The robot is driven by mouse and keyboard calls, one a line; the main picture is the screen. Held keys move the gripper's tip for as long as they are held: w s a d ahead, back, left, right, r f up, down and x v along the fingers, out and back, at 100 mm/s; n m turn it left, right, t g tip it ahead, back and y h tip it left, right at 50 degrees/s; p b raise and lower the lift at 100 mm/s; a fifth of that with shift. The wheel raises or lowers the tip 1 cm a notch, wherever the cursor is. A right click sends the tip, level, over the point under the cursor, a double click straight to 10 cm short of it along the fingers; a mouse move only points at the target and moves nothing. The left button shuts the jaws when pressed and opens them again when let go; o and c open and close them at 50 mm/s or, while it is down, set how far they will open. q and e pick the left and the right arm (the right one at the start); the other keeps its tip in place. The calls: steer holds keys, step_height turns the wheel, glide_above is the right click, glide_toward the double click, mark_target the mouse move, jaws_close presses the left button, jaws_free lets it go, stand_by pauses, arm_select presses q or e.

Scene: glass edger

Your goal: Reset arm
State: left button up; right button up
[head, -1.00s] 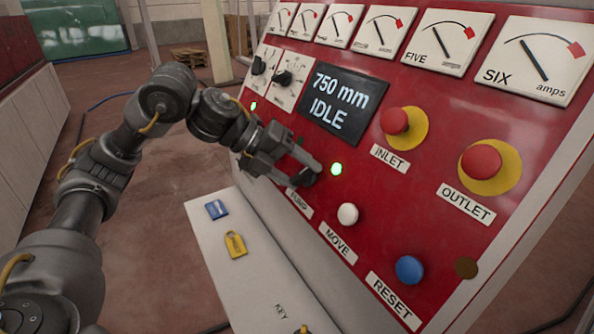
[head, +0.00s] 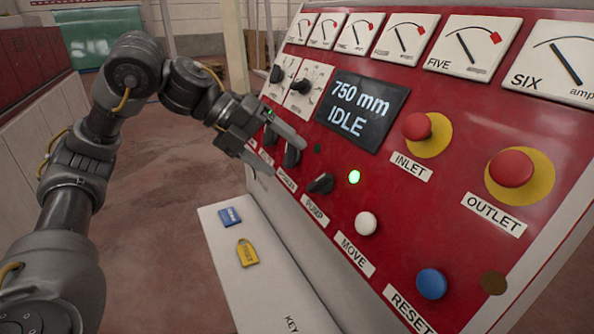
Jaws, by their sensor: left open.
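My left gripper (head: 285,155) is at the left part of the red control panel (head: 395,190), with its fingers apart. A dark rotary knob (head: 292,153) shows close to the fingers; I cannot tell whether they touch it. The left arm (head: 130,80) reaches in from the left with a bent elbow. The dark PUMP knob (head: 320,184) stands clear to the right of the gripper. My right gripper is out of view.
The display (head: 362,108) reads 750 mm IDLE. INLET (head: 417,126) and OUTLET (head: 511,167) red buttons, a white MOVE button (head: 366,223) and a blue RESET button (head: 431,283) are on the panel. A ledge (head: 225,265) below carries a blue tag (head: 230,217) and yellow padlock-shaped tag (head: 247,252).

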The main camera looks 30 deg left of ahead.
arm_select(q)
steer(key=shift+v, duration=0.9)
